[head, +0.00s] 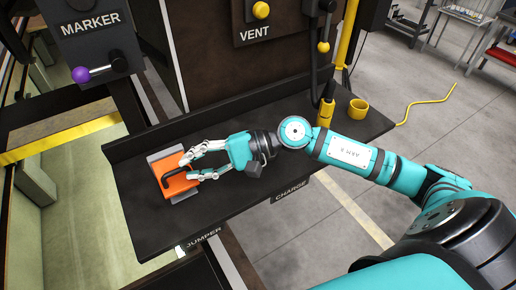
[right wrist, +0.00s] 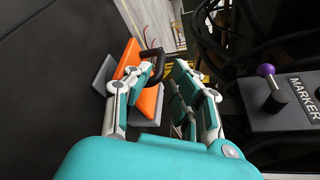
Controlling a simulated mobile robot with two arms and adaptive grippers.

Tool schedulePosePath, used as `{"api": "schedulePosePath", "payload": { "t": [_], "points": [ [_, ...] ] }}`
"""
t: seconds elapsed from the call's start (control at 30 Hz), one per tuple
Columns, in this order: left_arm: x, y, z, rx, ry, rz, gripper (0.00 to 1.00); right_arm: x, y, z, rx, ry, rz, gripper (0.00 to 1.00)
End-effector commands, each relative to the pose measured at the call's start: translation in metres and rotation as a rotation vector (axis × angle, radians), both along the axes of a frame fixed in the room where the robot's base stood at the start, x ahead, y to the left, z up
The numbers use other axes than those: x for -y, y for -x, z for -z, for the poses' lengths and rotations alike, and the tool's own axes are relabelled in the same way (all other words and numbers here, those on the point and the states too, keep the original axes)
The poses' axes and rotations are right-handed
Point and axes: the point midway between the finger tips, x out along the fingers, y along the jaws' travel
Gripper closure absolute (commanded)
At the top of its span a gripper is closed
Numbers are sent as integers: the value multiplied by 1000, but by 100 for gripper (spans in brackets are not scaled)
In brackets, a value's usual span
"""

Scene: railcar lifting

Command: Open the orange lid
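The orange lid (head: 177,184) lies on a grey base (head: 160,156) at the left end of the dark shelf. It has a black handle (head: 167,180) and looks closed. My right gripper (head: 187,169) reaches over the lid from the right, with its fingers apart and nothing held between them. In the right wrist view, the orange lid (right wrist: 151,98) is partly behind the left finger, and the black handle (right wrist: 156,66) shows between the spread fingers of the right gripper (right wrist: 170,82). I cannot tell whether a finger touches the handle. My left gripper is not in view.
The dark shelf (head: 240,190) is mostly clear. A yellow cup (head: 358,109) and a yellow cylinder (head: 326,112) stand at its right end. A MARKER panel with a purple knob (head: 80,74) is at the upper left. A VENT panel (head: 254,35) is above the shelf.

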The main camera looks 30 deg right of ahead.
Motion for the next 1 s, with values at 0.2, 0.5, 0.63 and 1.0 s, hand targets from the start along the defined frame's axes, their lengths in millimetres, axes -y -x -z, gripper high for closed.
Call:
{"api": "schedulePosePath", "payload": {
  "t": [0.2,0.5,0.63,1.0],
  "points": [
    [0,0,31,0,0,0,100,41,15,-1,-2,7,0,79],
    [0,0,57,0,0,0,100,89,31,-14,-7,5,0,79],
    [0,0,63,0,0,0,100,102,36,-20,-5,2,0,79],
    [1,0,69,0,0,0,100,119,42,-27,-3,1,-2,79]
  ]
}}
